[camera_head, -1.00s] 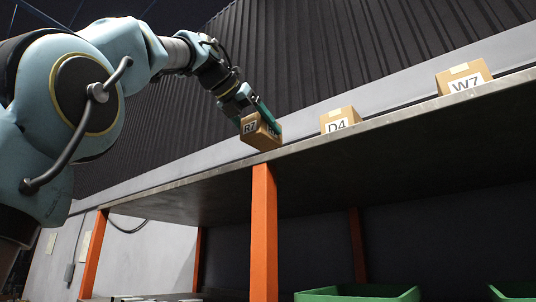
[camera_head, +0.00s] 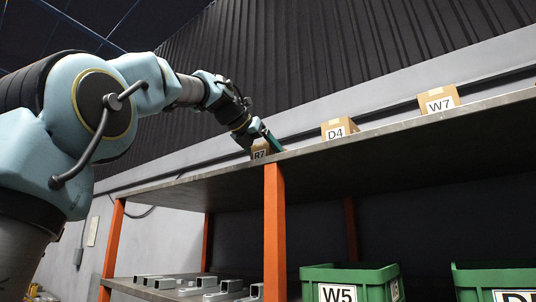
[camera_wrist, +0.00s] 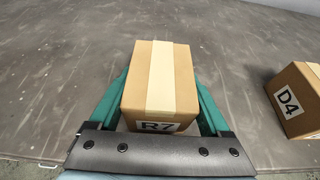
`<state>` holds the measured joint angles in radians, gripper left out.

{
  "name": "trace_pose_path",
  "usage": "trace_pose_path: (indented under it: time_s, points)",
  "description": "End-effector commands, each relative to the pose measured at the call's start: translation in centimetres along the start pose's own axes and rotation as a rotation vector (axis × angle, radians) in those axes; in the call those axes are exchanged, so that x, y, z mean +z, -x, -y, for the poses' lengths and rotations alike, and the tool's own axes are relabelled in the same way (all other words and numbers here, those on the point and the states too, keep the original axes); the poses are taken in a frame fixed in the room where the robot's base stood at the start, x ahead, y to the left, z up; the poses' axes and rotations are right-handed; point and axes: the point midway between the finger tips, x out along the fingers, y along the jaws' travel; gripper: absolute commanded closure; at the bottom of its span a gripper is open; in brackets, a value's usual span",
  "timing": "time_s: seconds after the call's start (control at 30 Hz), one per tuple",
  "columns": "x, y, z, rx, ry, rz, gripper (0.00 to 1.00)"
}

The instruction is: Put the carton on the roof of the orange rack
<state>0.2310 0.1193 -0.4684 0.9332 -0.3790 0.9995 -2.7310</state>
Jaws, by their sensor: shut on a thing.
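The carton marked R7 (camera_head: 260,150) is a brown box with pale tape along its top. My gripper (camera_head: 264,138) is shut on it, with green fingers along both sides. In the head view its lower part is hidden behind the front edge of the rack's roof (camera_head: 400,150). In the wrist view the carton (camera_wrist: 160,85) is over the grey roof surface (camera_wrist: 50,75). I cannot tell whether its base touches the roof. The rack has orange posts (camera_head: 275,230).
Carton D4 (camera_head: 337,129) stands on the roof to the right, with a gap between. Carton W7 (camera_head: 438,100) is farther right. Green bins (camera_head: 350,275) and metal brackets (camera_head: 190,284) are below. The roof left of R7 looks clear.

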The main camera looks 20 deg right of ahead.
Motion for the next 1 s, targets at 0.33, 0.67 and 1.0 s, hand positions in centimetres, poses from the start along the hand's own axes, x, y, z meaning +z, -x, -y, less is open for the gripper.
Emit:
trace_pose_path:
  time_s: [0.33, 0.67, 1.0]
  points:
    - [-0.2, 0.0, 0.0, 0.0, 0.0, 0.0, 0.0]
    - [0.0, 0.5, 0.0, 0.001, 0.0, 0.001, 0.0]
    - [-0.1, 6.9, -0.1, 0.005, 0.0, 0.003, 0.0]
